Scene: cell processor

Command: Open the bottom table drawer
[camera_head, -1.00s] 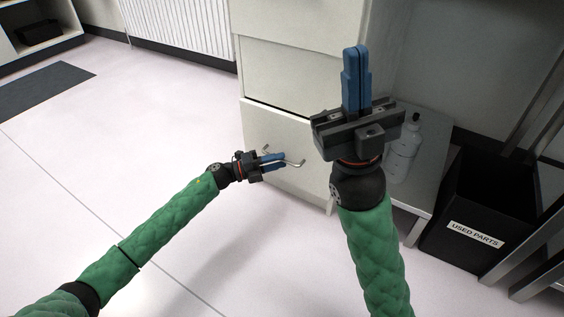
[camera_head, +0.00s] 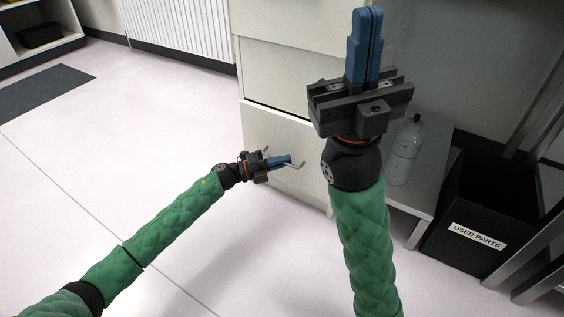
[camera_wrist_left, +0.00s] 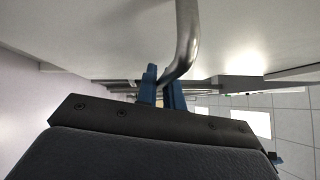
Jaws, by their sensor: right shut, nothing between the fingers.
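The bottom drawer (camera_head: 262,126) is the lowest pale front of the white cabinet, with a dark gap along its top edge. Its bent metal handle (camera_head: 299,165) sticks out from the front, and it also shows large in the left wrist view (camera_wrist_left: 187,35). My left gripper (camera_head: 280,161) is at this handle. In the left wrist view its two blue fingers (camera_wrist_left: 161,88) stand close together with the bar between them. My right gripper (camera_head: 364,48) is raised in front of the cabinet, its blue fingers shut together and empty. It hides part of the drawer fronts.
A black bin (camera_head: 487,208) labelled "USED PARTS" stands at the right, beside a low shelf with a white bottle (camera_head: 405,152). Metal legs stand at the far right. The floor (camera_head: 130,130) left of the cabinet is clear up to a dark mat (camera_head: 45,88).

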